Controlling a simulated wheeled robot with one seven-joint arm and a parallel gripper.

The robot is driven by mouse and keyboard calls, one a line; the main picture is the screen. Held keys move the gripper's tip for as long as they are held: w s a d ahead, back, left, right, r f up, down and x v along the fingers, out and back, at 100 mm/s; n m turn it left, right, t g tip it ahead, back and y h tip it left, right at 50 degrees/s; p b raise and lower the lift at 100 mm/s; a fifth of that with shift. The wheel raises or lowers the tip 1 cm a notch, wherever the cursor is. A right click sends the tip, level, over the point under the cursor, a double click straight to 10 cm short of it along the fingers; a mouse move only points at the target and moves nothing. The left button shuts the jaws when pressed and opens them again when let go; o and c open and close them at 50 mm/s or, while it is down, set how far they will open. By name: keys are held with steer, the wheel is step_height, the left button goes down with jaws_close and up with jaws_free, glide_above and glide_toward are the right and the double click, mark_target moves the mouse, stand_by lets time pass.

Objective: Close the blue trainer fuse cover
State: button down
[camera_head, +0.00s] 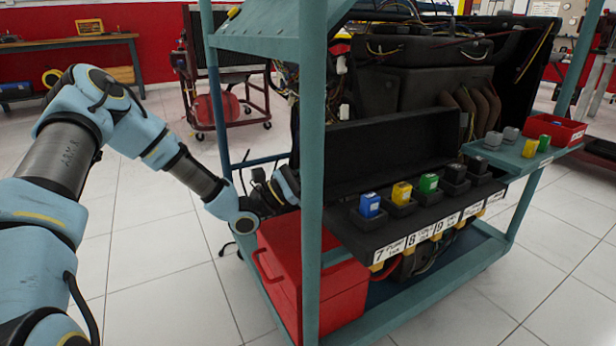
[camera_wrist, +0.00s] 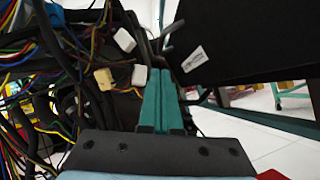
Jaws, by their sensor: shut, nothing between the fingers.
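The blue trainer (camera_head: 313,130) is a teal metal frame around an engine. Its black fuse cover (camera_head: 385,150) stands open, raised behind the fuse box (camera_head: 385,232), which holds a row of coloured fuses or relays. In the wrist view a dark panel with a white label (camera_wrist: 235,40), apparently the cover, lies ahead and to the right of my fingers. My gripper (camera_wrist: 162,85) is shut, its two teal fingers together and empty. In the head view my wrist is at the trainer's left side, and a frame post hides the fingertips. I cannot tell whether they touch the cover.
Loose wires and connectors (camera_wrist: 103,78) crowd the left of my fingers. A red toolbox (camera_head: 290,275) sits on the lower shelf below my wrist. A side shelf (camera_head: 515,158) holds loose relays and a red tray (camera_head: 555,130). Open floor lies left of the trainer.

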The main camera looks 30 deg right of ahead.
mark_target(365, 122)
steer(key=shift+s+d+r+b, duration=0.2)
steer(key=shift+s+d+r, duration=0.1)
steer(key=shift+r, duration=0.4)
steer(key=shift+s+d+r+b, duration=0.2)
steer(key=shift+s+r, duration=0.1)
steer(key=shift+r, duration=0.4)
steer(key=shift+s+d+r+b, duration=0.15)
steer(key=shift+s+d+r, duration=0.15)
steer(key=shift+r, duration=0.4)
steer(key=shift+r, duration=0.1)
